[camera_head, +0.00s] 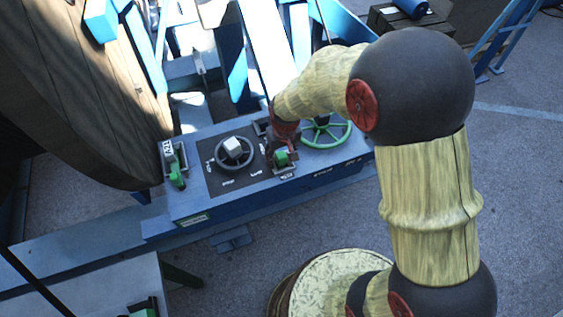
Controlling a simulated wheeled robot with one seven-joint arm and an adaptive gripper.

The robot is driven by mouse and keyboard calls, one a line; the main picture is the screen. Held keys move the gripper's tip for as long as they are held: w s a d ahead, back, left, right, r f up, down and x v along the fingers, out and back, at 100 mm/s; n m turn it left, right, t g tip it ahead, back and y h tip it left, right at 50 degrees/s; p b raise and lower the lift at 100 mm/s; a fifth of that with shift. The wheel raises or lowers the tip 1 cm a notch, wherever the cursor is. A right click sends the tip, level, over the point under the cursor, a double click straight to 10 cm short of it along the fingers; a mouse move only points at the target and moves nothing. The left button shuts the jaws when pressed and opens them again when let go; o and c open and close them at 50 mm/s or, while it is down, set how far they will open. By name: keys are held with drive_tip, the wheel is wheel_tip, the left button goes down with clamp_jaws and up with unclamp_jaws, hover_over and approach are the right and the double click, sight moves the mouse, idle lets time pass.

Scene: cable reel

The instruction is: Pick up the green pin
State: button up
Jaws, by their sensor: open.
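A small green piece (281,157) stands at the right of the blue control panel, directly below the end of my arm. A second green piece (177,176) sits in a dark holder at the panel's left edge. A third green piece (146,311) shows at the bottom edge on a grey surface. I cannot tell for sure which one is the green pin. My gripper (284,138) is open, small and dark at the right of the panel, just above the first green piece. Its fingertips are hard to make out, and I cannot tell whether they touch that piece.
The blue panel (200,207) carries a dark handwheel (234,151) between the two green pieces. A green spoked wheel (325,133) stands close to the right of my gripper. A large wooden reel (80,90) and blue frame bars crowd the left and back.

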drive_tip(key=c, duration=0.3)
clamp_jaws()
idle(0.5)
